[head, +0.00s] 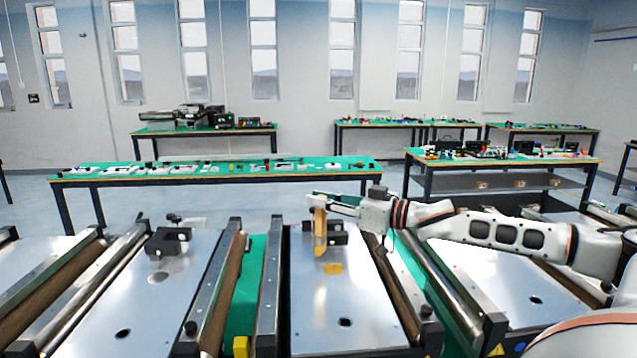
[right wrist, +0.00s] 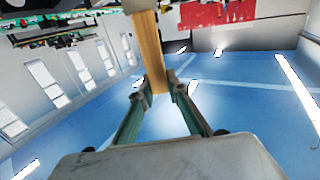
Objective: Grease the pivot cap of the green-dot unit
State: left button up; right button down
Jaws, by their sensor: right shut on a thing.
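My right gripper (head: 320,201) reaches in from the right over the middle conveyor (head: 343,315) and is shut on an upright tan, flat-sided stick (head: 320,229). The stick's lower end is in front of or beside a black block (head: 338,233) on that conveyor; I cannot tell whether they touch. In the right wrist view the fingertips (right wrist: 159,92) pinch the tan stick (right wrist: 149,50). Black knobs (head: 426,312) sit on the conveyor rails; I cannot tell which is the pivot cap. I make out no green dot. My left gripper is out of view.
A left conveyor (head: 150,290) carries another black block (head: 168,241). A right conveyor (head: 500,270) lies under my right arm. A yellow block (head: 240,346) sits between the left and middle conveyors. A green-topped table (head: 215,171) with small parts stands behind.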

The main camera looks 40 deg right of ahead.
notch_tip(320, 180, up, 2)
jog(key=shift+d+r, duration=0.1)
jog(key=shift+r, duration=0.65)
dwell(0.5)
